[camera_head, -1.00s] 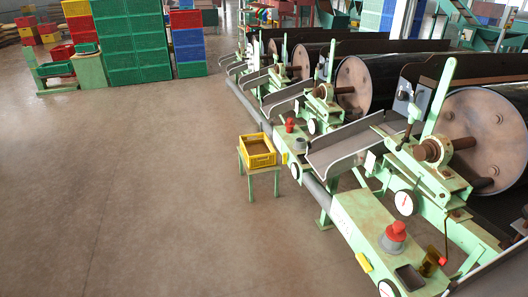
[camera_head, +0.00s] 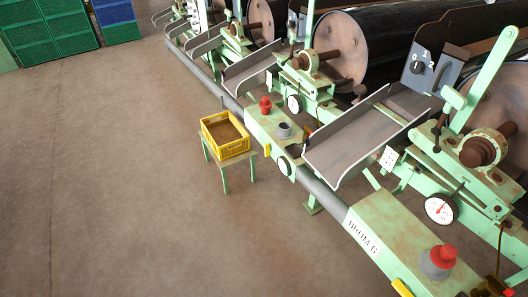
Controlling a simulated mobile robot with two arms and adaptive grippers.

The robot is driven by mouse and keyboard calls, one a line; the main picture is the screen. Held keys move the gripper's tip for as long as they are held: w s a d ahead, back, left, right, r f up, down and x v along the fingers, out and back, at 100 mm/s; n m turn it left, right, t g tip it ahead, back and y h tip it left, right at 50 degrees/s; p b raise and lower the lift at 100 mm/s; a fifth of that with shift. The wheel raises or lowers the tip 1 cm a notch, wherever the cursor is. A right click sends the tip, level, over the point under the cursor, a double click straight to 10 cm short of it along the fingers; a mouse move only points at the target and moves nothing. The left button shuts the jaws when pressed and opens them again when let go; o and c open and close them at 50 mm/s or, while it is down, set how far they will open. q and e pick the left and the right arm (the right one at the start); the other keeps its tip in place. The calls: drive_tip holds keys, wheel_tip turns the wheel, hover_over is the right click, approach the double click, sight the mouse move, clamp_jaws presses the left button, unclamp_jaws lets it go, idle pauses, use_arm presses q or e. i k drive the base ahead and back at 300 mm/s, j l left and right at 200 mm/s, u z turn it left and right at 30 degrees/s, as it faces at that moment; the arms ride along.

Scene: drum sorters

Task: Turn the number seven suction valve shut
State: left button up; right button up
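Neither of my grippers is in view. A row of green drum sorter machines runs along the right. The near machine's front panel (camera_head: 385,240) carries a label that seems to read "DRUM 6", with a red knob (camera_head: 439,258) on a grey base and a yellow handle (camera_head: 401,288) on its side. The panel of the machine beyond has a similar red knob (camera_head: 265,103) and a yellow handle (camera_head: 267,150); I cannot read a number there. I cannot tell which part is the number seven suction valve, or whether it is in view.
A yellow crate (camera_head: 238,149) sits on a small green stand (camera_head: 225,178) beside the machines. A grey pipe (camera_head: 325,197) runs along their front. Metal chutes (camera_head: 350,145) slope out. The floor (camera_head: 110,190) at left is clear; stacked green crates (camera_head: 65,30) stand far left.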

sight(267, 148)
drive_tip(key=i+j+z, duration=0.1)
drive_tip(key=j, duration=0.25)
drive_tip(key=i+j+z, duration=0.1)
drive_tip(key=i+j, duration=0.15)
drive_tip(key=i+j+z, duration=0.1)
drive_tip(key=j, duration=0.4)
drive_tip(key=i+j, duration=0.15)
drive_tip(key=j, duration=0.2)
drive_tip(key=i+j+z, duration=0.15)
drive_tip(key=j, duration=0.25)
